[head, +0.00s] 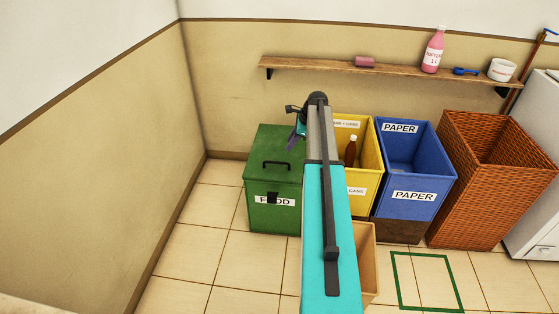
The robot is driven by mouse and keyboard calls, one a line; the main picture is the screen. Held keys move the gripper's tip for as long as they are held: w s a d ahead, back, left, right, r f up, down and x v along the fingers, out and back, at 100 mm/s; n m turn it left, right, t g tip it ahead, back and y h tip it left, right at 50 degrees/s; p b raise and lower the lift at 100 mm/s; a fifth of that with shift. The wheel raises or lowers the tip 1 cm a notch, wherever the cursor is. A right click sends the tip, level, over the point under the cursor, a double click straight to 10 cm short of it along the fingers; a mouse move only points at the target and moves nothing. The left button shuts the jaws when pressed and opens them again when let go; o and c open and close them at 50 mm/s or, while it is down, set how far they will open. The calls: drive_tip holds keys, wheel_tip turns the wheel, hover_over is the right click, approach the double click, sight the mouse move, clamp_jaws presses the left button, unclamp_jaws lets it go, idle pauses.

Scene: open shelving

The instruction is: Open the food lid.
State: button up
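The green food bin (270,218) stands on the floor near the left wall, with a white FOOD label partly covered by a dark latch or tab on its front. Its green lid (262,148) is closed, with a black handle (276,165) on top. My arm reaches forward from the bottom of the picture, over the right edge of the bin. My gripper (297,130) is at the arm's far end, above the back right of the lid. It is small and partly hidden by the arm, so its fingers are unclear.
A yellow cans bin (366,160) holding a brown bottle (351,152), a blue paper bin (425,180) and a wicker basket (470,200) stand to the right. A wooden shelf (400,70) runs along the wall above. Tiled floor at left is free.

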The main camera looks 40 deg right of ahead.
drive_tip(key=shift+f, duration=0.15)
drive_tip(key=b+x, duration=0.1)
drive_tip(key=x, duration=1.2)
drive_tip(key=shift+w+a+f, duration=0.1)
drive_tip(key=shift+f, duration=0.1)
clamp_jaws()
